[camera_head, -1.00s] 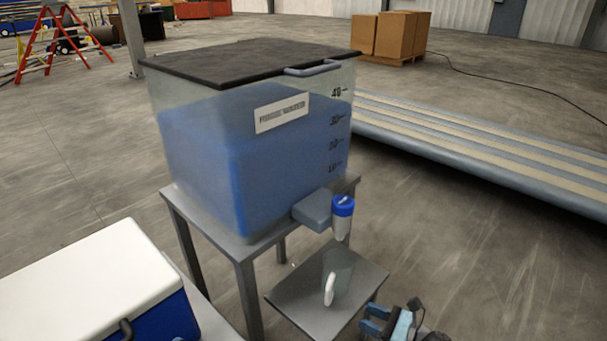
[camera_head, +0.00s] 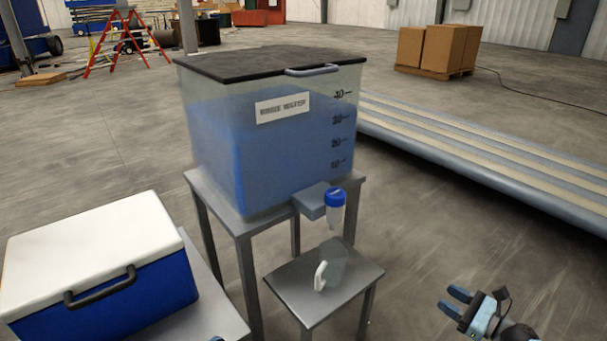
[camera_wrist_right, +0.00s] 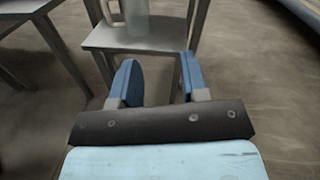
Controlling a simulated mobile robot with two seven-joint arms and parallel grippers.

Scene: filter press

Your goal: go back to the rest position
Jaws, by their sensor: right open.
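My right gripper (camera_head: 456,302) is at the lower right of the head view, over bare floor and to the right of the small stand. Its two blue fingers are apart with nothing between them, and they show likewise in the right wrist view (camera_wrist_right: 160,80). A clear jug with a white handle (camera_head: 331,268) stands upright on the small grey stand (camera_head: 300,297), below the tap of the rinse water tank. The jug's lower part also shows at the top of the right wrist view (camera_wrist_right: 136,18), beyond the fingers and apart from them.
The rinse water tank (camera_head: 270,150) with blue liquid stands on a grey table (camera_head: 232,222). A white-lidded blue cooler (camera_head: 110,270) is at the lower left. A long ribbed panel (camera_head: 480,150) lies at the right. Cartons (camera_head: 440,48) stand farther back.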

